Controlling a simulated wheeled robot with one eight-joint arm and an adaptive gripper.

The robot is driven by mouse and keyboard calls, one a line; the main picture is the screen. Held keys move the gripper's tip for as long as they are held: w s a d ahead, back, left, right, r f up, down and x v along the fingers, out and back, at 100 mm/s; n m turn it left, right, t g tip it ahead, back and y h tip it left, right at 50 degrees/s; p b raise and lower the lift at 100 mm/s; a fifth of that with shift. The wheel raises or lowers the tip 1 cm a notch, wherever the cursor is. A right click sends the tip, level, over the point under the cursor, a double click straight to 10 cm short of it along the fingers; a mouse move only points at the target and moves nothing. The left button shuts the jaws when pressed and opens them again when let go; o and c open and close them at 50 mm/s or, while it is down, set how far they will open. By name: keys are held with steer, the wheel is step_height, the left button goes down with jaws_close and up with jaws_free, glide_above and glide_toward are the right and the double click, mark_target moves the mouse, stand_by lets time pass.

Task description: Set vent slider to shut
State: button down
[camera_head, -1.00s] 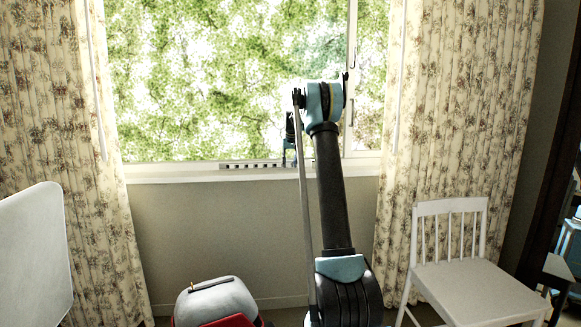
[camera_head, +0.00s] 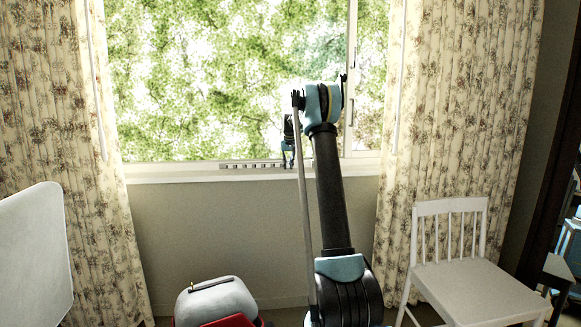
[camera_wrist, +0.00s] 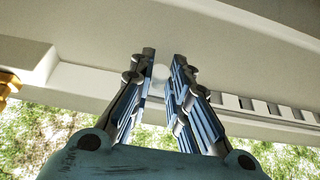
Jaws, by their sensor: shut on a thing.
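The vent (camera_head: 250,165) is a pale strip with a row of slots along the bottom of the window frame, above the sill. In the wrist view its slots (camera_wrist: 270,107) run off to the right of my gripper. My gripper (camera_head: 288,164) is at the right part of the strip. In the wrist view my gripper (camera_wrist: 160,66) is shut on a small pale knob (camera_wrist: 160,76), which looks like the vent slider's. The fingers partly hide the knob. My arm hides some of the strip's right end in the head view.
The window sill (camera_head: 230,176) runs just below the vent. Floral curtains (camera_head: 445,100) hang on both sides. A white chair (camera_head: 465,275) stands at right, and a grey and red case (camera_head: 215,300) lies low at left of my arm. A brass piece (camera_wrist: 8,86) shows at left.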

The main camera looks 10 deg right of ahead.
steer(key=shift+a, duration=0.7)
steer(key=c, duration=1.5)
jaws_free()
steer(key=shift+r, duration=0.15)
steer(key=v, duration=1.1)
steer(key=shift+s+r, duration=0.2)
steer(key=shift+r, duration=0.05)
